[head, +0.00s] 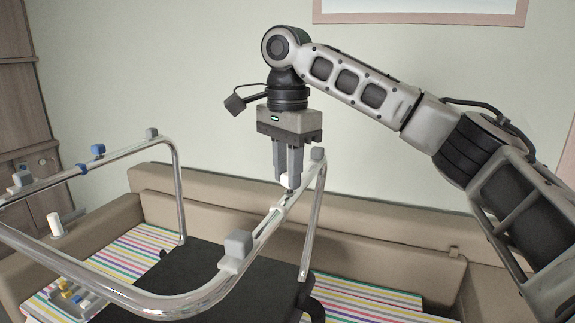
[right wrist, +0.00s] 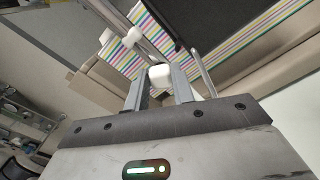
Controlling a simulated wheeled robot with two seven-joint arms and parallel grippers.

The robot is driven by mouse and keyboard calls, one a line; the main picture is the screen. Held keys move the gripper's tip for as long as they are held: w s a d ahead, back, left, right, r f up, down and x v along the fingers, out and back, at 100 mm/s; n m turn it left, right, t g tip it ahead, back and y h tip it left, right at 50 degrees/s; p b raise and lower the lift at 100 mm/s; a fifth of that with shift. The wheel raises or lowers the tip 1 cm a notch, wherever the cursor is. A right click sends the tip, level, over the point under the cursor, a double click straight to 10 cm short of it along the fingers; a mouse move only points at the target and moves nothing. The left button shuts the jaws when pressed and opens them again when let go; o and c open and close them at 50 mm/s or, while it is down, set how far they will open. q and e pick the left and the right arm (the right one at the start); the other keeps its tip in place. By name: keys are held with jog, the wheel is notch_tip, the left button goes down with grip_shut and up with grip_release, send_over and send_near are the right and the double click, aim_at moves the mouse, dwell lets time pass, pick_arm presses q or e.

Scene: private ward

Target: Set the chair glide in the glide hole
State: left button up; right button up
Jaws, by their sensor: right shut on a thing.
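My right gripper (head: 288,180) points straight down and is shut on a small white chair glide (head: 289,182), whose lower end shows below the fingertips. In the right wrist view the white glide (right wrist: 160,77) sits between the two fingers. The upturned chair frame (head: 190,305) is bent chrome tube, and its upper rail passes just under the glide. The rail's glide hole cannot be made out clearly; a dark slot-like mark (head: 281,212) shows on the rail just below the glide. Whether glide and rail touch I cannot tell. My left gripper is not in view.
A blue clip (head: 97,150) and a white cylinder (head: 55,224) are at left. A beige sofa (head: 390,238) with striped cushions stands behind the dark seat panel (head: 215,285).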

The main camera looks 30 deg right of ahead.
jog(key=shift+f, duration=0.25)
jog(key=shift+f, duration=0.1)
jog(key=o, duration=1)
jog(key=shift+o, duration=0.2)
notch_tip(320, 180, up, 7)
jog(key=shift+r+p, duration=0.2)
jog(key=shift+p, duration=1)
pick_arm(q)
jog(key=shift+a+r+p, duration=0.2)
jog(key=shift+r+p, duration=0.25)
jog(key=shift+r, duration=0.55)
pick_arm(e)
notch_tip(320, 180, up, 12)
jog(key=shift+r, duration=0.25)
